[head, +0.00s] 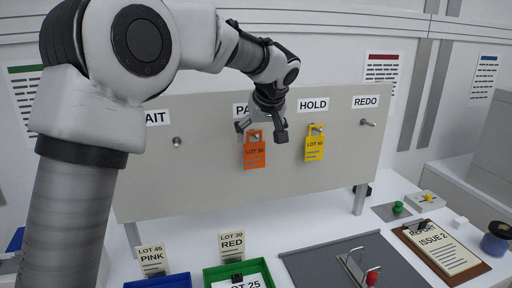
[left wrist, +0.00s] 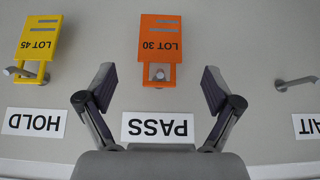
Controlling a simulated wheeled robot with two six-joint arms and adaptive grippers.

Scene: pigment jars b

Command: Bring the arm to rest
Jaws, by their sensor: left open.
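My left gripper (head: 262,131) is open and empty in front of the peg board (head: 205,185), near the PASS label. In the left wrist view, which is upside down, its two fingers (left wrist: 159,90) stand apart on either side of the PASS label (left wrist: 160,127). The orange LOT 30 tag (head: 255,155) hangs on the PASS peg, just below the gripper; the wrist view shows it (left wrist: 160,38) beyond the fingertips. The yellow tag (head: 314,149) hangs on the HOLD peg and reads LOT 45 in the wrist view (left wrist: 38,38). My right gripper is not in view.
The WAIT peg (head: 177,142) and REDO peg (head: 367,122) are bare.

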